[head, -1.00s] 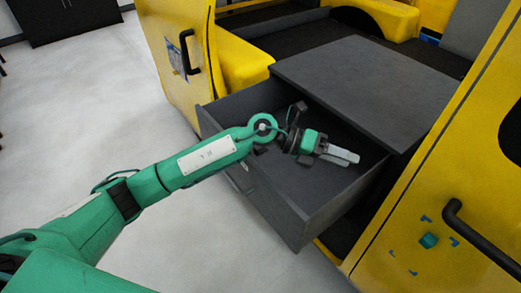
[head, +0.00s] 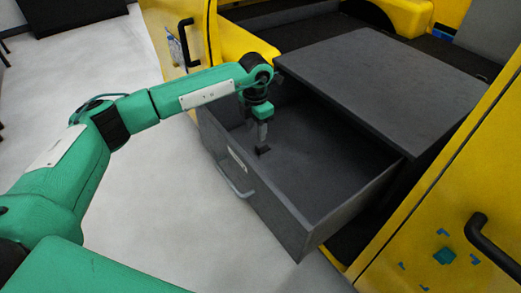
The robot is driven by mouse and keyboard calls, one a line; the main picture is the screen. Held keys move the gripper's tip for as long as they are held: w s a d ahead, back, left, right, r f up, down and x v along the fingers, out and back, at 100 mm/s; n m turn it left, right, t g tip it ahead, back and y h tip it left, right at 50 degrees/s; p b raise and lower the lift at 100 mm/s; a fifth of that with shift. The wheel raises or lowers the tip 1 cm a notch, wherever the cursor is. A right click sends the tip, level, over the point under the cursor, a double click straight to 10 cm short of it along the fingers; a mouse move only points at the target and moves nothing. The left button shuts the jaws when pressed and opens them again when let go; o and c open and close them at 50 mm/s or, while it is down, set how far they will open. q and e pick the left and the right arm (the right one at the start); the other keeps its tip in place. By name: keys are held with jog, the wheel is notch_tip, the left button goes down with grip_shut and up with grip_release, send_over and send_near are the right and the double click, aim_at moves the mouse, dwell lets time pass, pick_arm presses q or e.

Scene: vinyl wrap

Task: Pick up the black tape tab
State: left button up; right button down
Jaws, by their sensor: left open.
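My left gripper (head: 262,132) points down inside the open grey drawer (head: 295,212), near its front left corner. It is open. A small black piece (head: 263,150), which looks like the black tape tab, shows right at the fingertips, low in the drawer. I cannot tell whether the fingers touch it or stand around it. My right gripper is not in view.
The drawer's walls rise around the gripper, with a metal handle (head: 238,185) on its front. A dark grey top panel (head: 385,85) covers the drawer's back part. A yellow door (head: 440,215) with a black handle stands at right. The drawer floor is mostly clear.

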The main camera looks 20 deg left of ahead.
aim_at(257, 148)
pick_arm(q)
jog(key=f, duration=0.8)
jog(key=shift+w+f, duration=0.25)
grip_shut()
